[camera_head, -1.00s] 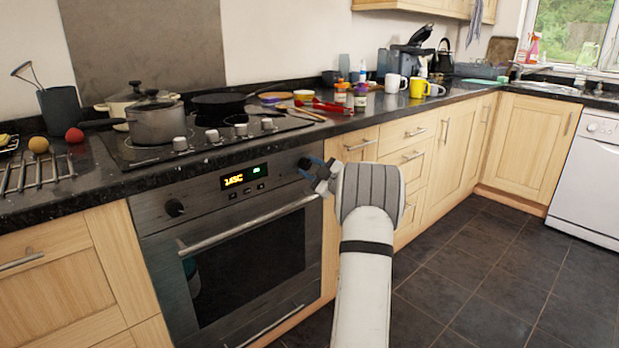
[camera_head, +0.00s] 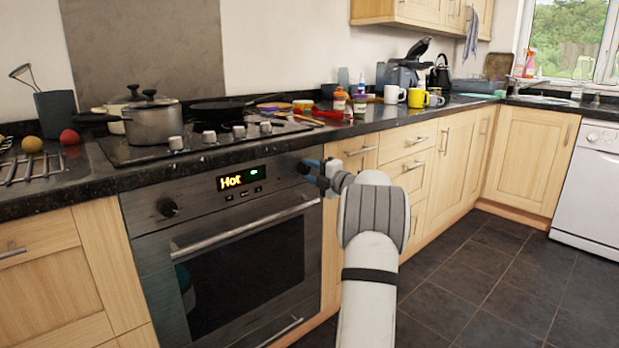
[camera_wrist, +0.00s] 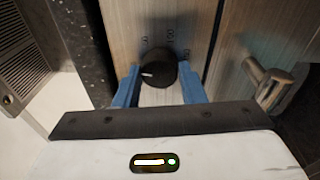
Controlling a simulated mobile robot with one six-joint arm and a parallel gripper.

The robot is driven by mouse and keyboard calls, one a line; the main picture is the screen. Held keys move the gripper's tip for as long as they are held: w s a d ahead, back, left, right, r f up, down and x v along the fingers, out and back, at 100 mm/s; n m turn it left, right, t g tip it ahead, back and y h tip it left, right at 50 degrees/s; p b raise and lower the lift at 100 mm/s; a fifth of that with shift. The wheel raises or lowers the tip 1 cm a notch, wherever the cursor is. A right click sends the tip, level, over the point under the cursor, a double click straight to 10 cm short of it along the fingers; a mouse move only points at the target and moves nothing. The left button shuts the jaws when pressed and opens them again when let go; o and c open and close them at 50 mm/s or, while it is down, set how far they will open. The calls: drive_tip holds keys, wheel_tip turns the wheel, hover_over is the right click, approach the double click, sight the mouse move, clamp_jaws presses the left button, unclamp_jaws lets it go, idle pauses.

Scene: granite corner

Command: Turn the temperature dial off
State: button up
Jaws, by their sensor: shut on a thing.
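The black temperature dial (camera_wrist: 158,72) sits on the oven's front panel, between the two blue fingers of my gripper (camera_wrist: 160,90) in the wrist view.
A second black knob (camera_head: 167,207) is at the panel's left end. The oven handle (camera_head: 245,228) runs below the panel. The worktop edge and hob (camera_head: 220,148) with pots are above. The floor at right is clear.

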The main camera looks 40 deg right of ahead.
drive_tip(key=shift+a+r+n, duration=0.1)
drive_tip(key=shift+n, duration=0.5)
drive_tip(key=shift+b, duration=0.3)
drive_tip(key=o, duration=1)
drive_tip(key=p+v, duration=0.2)
drive_tip(key=v, duration=0.5)
drive_tip(key=shift+s, duration=0.35)
